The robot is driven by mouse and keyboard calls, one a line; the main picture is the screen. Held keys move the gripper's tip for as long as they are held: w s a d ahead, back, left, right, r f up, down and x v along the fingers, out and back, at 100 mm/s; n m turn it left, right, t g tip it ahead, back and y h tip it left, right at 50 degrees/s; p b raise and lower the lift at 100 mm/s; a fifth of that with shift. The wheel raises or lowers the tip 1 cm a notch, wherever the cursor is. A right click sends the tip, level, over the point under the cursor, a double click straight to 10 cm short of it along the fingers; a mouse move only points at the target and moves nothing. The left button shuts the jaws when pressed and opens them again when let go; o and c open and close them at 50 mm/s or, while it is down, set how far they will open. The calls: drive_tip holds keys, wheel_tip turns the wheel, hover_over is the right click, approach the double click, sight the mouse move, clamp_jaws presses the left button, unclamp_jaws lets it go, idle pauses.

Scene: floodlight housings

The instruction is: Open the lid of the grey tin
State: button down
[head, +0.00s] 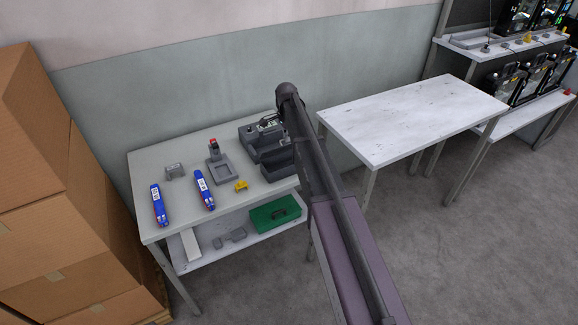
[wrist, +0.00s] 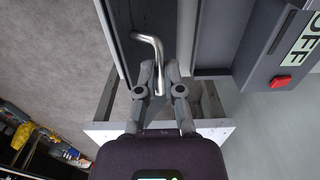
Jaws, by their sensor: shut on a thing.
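In the head view a dark grey box-like tin (head: 252,140) stands at the back right of the grey table, partly behind my arm. My gripper is hidden behind the arm there. In the wrist view my gripper (wrist: 158,80) is shut on a bent metal handle (wrist: 148,38), with its rod between the two fingers. Dark grey walls (wrist: 120,30) rise beside the handle. How far the lid is open cannot be told.
A dark grey open bin (head: 278,168) stands in front of the tin. A dark grey unit with an OFF label and red button (wrist: 281,82) is close at the right in the wrist view. Blue tools (head: 203,190) lie further left. A white table (head: 410,115) to the right is bare.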

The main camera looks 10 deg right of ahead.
drive_tip(key=shift+w+a, duration=0.25)
drive_tip(key=shift+w, duration=0.45)
drive_tip(key=shift+w+a, duration=0.2)
drive_tip(key=shift+w, duration=0.45)
idle(1.4)
drive_tip(key=shift+w+a+f, duration=0.15)
drive_tip(key=shift+w+a, duration=0.05)
drive_tip(key=shift+w, duration=0.35)
drive_tip(key=shift+w+a+f, duration=0.1)
drive_tip(key=shift+w+a, duration=0.05)
drive_tip(key=shift+w, duration=0.35)
idle(0.8)
drive_tip(key=shift+w+a+f+b, duration=0.2)
drive_tip(key=shift+w+f+b, duration=0.1)
drive_tip(key=shift+w+b, duration=0.25)
idle(0.5)
drive_tip(key=c, duration=1)
unclamp_jaws()
drive_tip(key=shift+c, duration=0.2)
drive_tip(key=shift+r, duration=0.2)
wheel_tip(320, 180, up, 8)
drive_tip(key=p, duration=0.8)
drive_tip(key=shift+f, duration=0.15)
